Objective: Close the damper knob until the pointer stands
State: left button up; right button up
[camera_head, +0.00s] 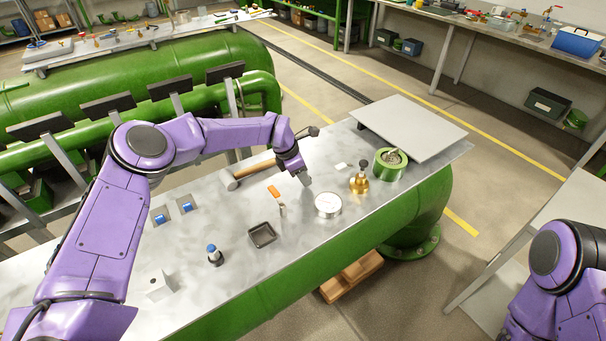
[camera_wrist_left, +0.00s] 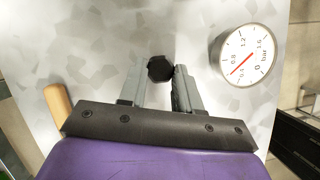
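My left gripper (camera_head: 303,180) points down over the bench, just to the upper left of the round gauge (camera_head: 327,204). In the left wrist view a black faceted knob (camera_wrist_left: 160,69) sits between the fingertips of the left gripper (camera_wrist_left: 161,75) and fills the gap, so the fingers look shut on it. The knob does not show clearly in the head view, where the gripper covers that spot. The gauge dial (camera_wrist_left: 248,55) is white, marked in bar, and its red pointer stands between about 0.4 and 0.8. My right gripper is out of view.
A hammer (camera_head: 255,168) and an orange piece (camera_head: 274,191) lie left of the gripper. A black tray (camera_head: 262,235) and a blue-topped part (camera_head: 214,256) are nearer.

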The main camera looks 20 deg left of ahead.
pick_arm(q)
jog(key=shift+d+f+n+b, duration=0.1)
jog(key=shift+f+n+b, duration=0.1)
jog(key=shift+n+b, duration=0.4)
jog(key=n+y+b, duration=0.1)
jog(key=n+b, duration=0.1)
jog(key=b, duration=0.1)
jog(key=n+t+y+b, duration=0.1)
jog(key=n+b, duration=0.2)
jog(key=shift+s+d+n+t+b, duration=0.2)
jog(key=shift+n+t+b, duration=0.1)
jog(key=shift+b, duration=0.1)
jog(key=n+y+b, duration=0.1)
jog(key=n+b, duration=0.1)
jog(key=shift+r+n, duration=0.1)
jog(key=shift+n, duration=0.2)
jog(key=shift+d+r+n+y+b, duration=0.15)
jog(key=shift+n+y+b, duration=0.15)
jog(key=shift+n+b, duration=0.4)
jog(key=shift+w, duration=0.1)
jog(key=o, duration=1.1)
jog(key=shift+c, duration=0.2)
jog(key=shift+w, duration=0.1)
